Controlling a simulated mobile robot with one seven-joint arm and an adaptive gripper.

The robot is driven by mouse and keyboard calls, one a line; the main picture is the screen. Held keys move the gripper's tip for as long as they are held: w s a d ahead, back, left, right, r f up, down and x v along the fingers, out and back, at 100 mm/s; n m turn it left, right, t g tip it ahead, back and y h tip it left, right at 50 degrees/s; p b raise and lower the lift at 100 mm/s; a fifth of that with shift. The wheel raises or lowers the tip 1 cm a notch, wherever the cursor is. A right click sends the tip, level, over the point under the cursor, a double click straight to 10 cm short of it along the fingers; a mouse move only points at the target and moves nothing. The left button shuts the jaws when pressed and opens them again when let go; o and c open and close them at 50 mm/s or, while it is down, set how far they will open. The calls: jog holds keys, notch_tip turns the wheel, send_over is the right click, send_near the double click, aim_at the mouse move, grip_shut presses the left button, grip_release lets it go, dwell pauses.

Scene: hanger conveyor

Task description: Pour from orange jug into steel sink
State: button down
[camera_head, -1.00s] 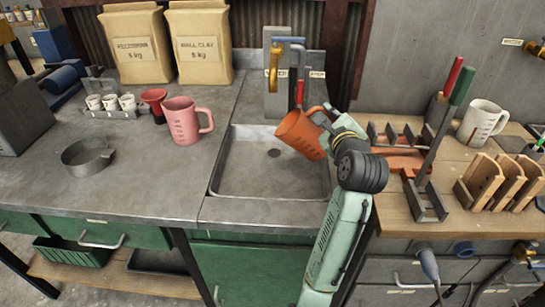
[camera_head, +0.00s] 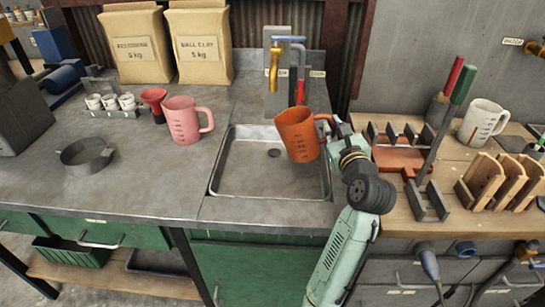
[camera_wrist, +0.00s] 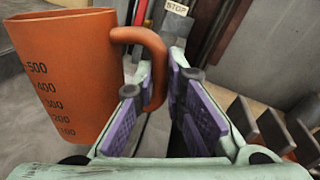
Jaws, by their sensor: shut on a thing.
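The orange jug (camera_head: 298,136) is over the right part of the steel sink (camera_head: 226,180), tilted only slightly, its handle to the right. My gripper (camera_head: 332,127) is shut on the jug's handle. In the wrist view the orange jug (camera_wrist: 68,75) shows measuring marks, and its handle (camera_wrist: 152,65) is at the purple-padded fingers of my gripper (camera_wrist: 160,110). The inside of the jug is hardly visible, so I cannot tell what it holds. No stream shows.
A brass tap (camera_head: 274,66) stands behind the sink. A rack (camera_head: 400,140) and a white jug (camera_head: 482,122) stand on the right bench.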

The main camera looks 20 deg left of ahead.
jog(key=shift+a+f+m+b, duration=0.15)
jog(key=shift+f+m, duration=0.25)
jog(key=shift+f, duration=0.15)
jog(key=shift+a+f+m+b, duration=0.15)
jog(key=shift+f+m, duration=0.25)
jog(key=shift+f, duration=0.15)
jog(key=shift+s+a+f+m, duration=0.1)
jog(key=shift+a+f+m, duration=0.1)
jog(key=shift+f+m, duration=0.55)
jog(key=shift+r, duration=0.2)
jog(key=shift+r+p, duration=0.55)
jog(key=shift+r, duration=0.85)
